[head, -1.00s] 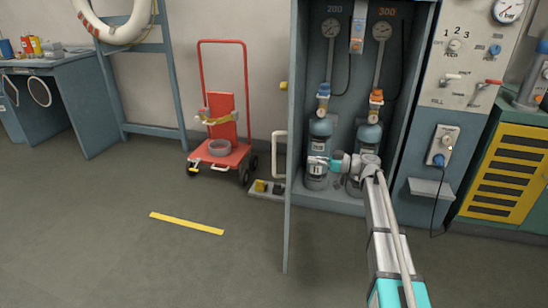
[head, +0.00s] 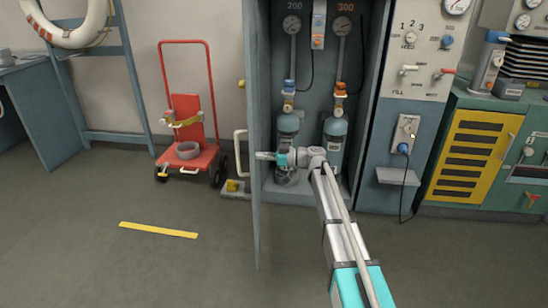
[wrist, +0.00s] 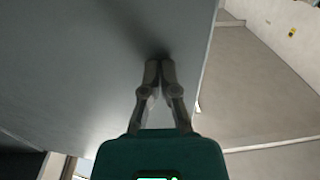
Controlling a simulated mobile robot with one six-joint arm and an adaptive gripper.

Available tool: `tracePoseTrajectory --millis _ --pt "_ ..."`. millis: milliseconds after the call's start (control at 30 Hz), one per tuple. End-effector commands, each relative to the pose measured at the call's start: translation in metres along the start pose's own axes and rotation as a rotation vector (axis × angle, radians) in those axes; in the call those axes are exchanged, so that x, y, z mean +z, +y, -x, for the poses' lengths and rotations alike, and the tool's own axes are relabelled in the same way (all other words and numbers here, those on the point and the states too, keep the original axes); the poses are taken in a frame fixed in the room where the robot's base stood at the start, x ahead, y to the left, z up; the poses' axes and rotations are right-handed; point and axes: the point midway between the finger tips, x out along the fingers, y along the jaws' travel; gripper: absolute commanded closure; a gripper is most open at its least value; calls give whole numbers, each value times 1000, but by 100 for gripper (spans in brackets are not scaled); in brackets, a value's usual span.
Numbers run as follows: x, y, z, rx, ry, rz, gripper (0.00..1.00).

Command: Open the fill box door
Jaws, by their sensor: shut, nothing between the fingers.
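The fill box door (head: 256,215) is a tall grey-blue panel that stands swung out from the cabinet, seen nearly edge-on in the head view. Its pale handle (head: 240,150) is on the left, outer side. My gripper (head: 262,156) is shut and empty, with its tips at the door's inner side. In the wrist view the closed fingertips (wrist: 160,64) point at the large grey door panel (wrist: 90,60); I cannot tell whether they touch it. Inside the open box are two grey-blue cylinders (head: 288,128) (head: 335,130) with gauges above.
A red hand cart (head: 190,150) stands to the left of the door, by the wall. A yellow floor strip (head: 158,230) lies in front of it on open floor. A control panel (head: 418,50) and a yellow louvred cabinet (head: 468,155) are on the right.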

Motion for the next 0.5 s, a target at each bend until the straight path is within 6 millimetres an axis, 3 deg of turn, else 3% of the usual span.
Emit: tracePoseTrajectory --millis 200,500 --pt "0 0 -35 -2 0 0 100" --pt "0 0 -64 0 0 0 100"
